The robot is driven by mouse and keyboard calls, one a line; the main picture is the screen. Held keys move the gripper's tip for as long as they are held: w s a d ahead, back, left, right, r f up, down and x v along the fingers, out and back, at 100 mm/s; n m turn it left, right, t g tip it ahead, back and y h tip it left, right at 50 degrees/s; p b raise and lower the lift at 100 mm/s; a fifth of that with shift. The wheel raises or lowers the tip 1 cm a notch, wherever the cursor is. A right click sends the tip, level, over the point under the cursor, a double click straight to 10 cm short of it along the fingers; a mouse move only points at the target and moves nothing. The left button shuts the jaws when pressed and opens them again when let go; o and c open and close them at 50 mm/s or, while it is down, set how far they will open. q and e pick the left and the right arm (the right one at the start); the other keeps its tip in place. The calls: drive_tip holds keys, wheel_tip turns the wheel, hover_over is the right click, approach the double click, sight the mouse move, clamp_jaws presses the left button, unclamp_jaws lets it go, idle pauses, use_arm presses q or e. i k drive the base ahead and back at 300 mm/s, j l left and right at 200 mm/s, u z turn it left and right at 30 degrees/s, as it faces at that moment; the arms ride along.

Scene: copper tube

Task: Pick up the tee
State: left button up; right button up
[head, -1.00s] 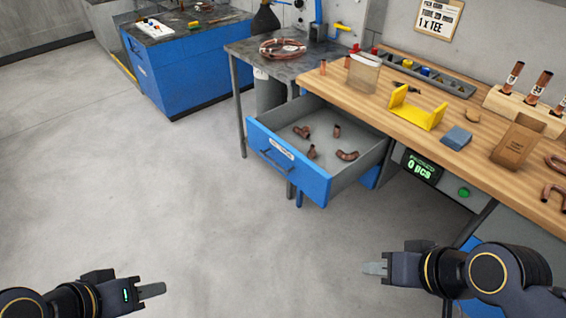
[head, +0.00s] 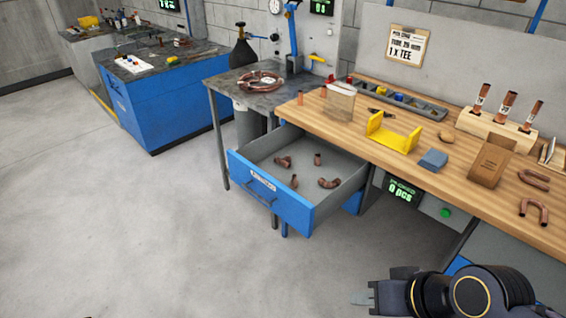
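The open blue drawer (head: 297,214) under the workbench holds several small copper fittings. The fitting at its back left (head: 283,162) looks like a tee, but it is too small to be sure. A short fitting (head: 317,159) stands to its right, another small piece (head: 294,181) lies nearer the drawer front, and a curved elbow (head: 329,183) lies to the right. My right gripper (head: 362,298) is at the bottom right, in front of the bench and well away from the drawer. Its fingers are seen edge-on, so their opening does not show. My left gripper is out of view.
The wooden workbench (head: 400,152) carries a yellow bracket (head: 392,134), a blue block (head: 433,160), a cardboard box (head: 489,165) and copper bends (head: 533,209). A clipboard (head: 406,44) reads "1 x TEE". The display (head: 402,191) reads 0 pcs. The floor left of the drawer is clear.

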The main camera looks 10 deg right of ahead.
sight(284, 162)
drive_tip(key=i+j+z, duration=0.1)
drive_tip(key=z, duration=1.15)
drive_tip(key=i+j+z, duration=0.25)
drive_tip(key=j+z, duration=0.15)
drive_tip(key=j, duration=0.35)
drive_tip(key=i+j+z, duration=0.15)
drive_tip(key=j+z, duration=0.25)
drive_tip(key=j, duration=0.35)
drive_tip(key=j+z, duration=0.4)
drive_tip(key=j, duration=2.7)
drive_tip(key=i+z, duration=0.05)
